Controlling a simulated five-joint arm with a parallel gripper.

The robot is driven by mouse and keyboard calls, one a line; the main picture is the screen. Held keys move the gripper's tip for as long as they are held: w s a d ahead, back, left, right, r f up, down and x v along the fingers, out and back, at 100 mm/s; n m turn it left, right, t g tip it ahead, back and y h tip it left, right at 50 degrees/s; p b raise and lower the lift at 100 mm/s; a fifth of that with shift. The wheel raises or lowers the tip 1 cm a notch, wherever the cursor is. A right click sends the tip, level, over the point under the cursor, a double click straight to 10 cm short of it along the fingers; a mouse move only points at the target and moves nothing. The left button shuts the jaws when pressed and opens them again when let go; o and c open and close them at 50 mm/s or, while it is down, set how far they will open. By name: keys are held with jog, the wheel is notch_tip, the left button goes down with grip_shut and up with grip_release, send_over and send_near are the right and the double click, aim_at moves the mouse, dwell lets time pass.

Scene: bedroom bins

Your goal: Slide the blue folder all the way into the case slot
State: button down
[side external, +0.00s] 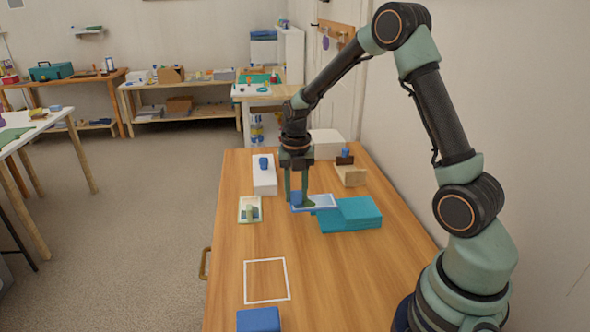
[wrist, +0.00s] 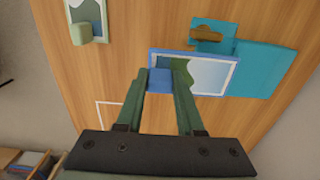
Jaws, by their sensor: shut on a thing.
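The blue folder (side external: 323,202) is a flat, blue-edged panel with a pale and green picture. It also shows in the wrist view (wrist: 210,72). My gripper (side external: 298,203) points down and is shut on the blue block at the folder's left end; the block shows between the fingers in the wrist view (wrist: 160,80). The teal case (side external: 352,215) lies on the table to the right, also in the wrist view (wrist: 262,66). The folder's right end overlaps the case in both views, with its right border still visible. I cannot tell whether it touches the case; the slot opening is not clear.
A picture card (side external: 250,209) with a pale green block lies left of the folder. A white box (side external: 265,178) with a blue knob and a wooden block (side external: 350,176) stand behind. A white outline (side external: 266,281) and a blue block (side external: 258,319) are nearer the front.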

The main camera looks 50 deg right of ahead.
aim_at(311, 201)
jog(key=shift+s+d+f, duration=0.1)
jog(key=shift+f, duration=2.4)
jog(key=shift+s+d, duration=1.3)
jog(key=shift+d, duration=0.05)
dwell(4.2)
